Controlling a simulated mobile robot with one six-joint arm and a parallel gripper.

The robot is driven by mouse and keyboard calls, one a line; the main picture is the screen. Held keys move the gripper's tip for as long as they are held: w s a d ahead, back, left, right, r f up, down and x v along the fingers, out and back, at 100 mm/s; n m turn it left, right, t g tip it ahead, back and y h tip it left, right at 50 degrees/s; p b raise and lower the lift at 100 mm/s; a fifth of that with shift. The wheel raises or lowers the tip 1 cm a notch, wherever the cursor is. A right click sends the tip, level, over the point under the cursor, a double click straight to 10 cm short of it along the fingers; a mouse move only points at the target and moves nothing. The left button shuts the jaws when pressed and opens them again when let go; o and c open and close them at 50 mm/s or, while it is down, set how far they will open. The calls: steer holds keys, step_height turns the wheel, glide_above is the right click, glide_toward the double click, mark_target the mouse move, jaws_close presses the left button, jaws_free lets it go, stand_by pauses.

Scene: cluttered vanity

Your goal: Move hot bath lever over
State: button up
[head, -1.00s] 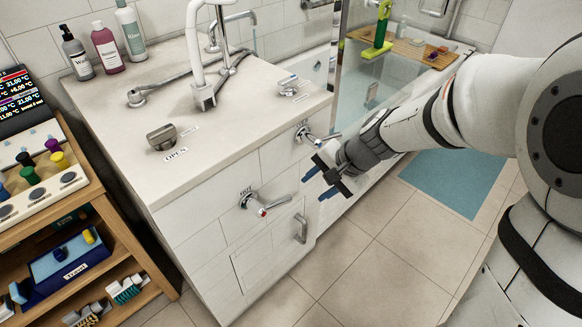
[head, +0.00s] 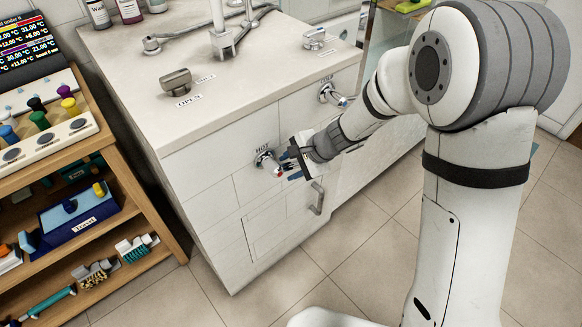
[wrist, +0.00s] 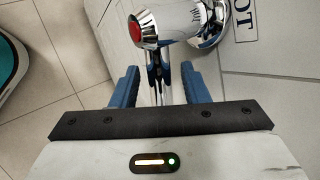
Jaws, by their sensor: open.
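The hot bath lever is a chrome wall valve (head: 266,159) under a HOT label on the front of the white cabinet. Its hub has a red cap (wrist: 136,29), seen large at the top of the wrist view. A thin chrome handle runs from the hub down between the blue fingers of my gripper (wrist: 160,80). In the head view my gripper (head: 291,165) is at the right side of the hot valve. The fingers are open, one on each side of the handle, with gaps visible. The handle's end is hidden behind my gripper's body.
The similar cold lever (head: 332,94) is above and to the right on the same cabinet front. A cabinet pull handle (head: 316,198) sits just below my gripper. A wooden shelf (head: 150,205) with several items stands at left. The tiled floor in front is clear.

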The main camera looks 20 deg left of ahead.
steer(key=shift+a+f, duration=0.1)
steer(key=shift+c, duration=0.5)
jaws_close()
